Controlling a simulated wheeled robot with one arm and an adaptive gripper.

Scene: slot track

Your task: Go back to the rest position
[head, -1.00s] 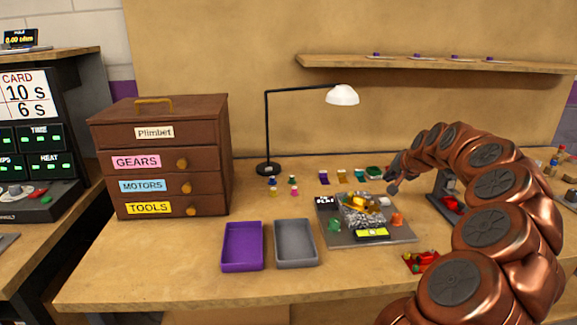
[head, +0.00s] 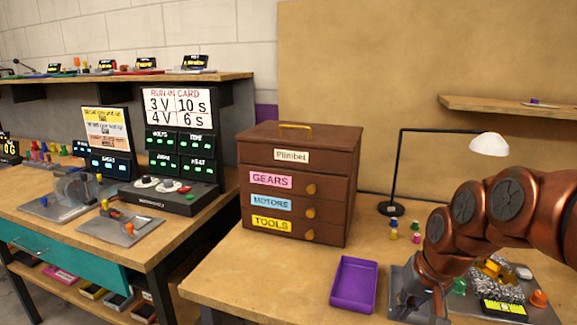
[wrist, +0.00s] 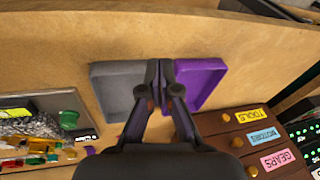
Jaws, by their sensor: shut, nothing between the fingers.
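My copper arm comes in from the right in the head view, and my gripper (head: 424,305) hangs low over the grey tray (head: 397,280). In the wrist view my gripper (wrist: 158,70) has its fingers together with nothing between them. There the fingertips lie between the grey tray (wrist: 108,88) and the purple tray (wrist: 216,75), seemingly above the table. Both trays look empty where they show. In the head view the arm covers much of the grey tray, and the purple tray (head: 353,285) is clear to its left.
A brown drawer cabinet (head: 297,185) stands behind the trays, with a black lamp (head: 401,170) beside it. A grey plate (wrist: 60,103) with coloured parts lies beside the grey tray. Another bench (head: 60,205) with a run-in panel stands on the left.

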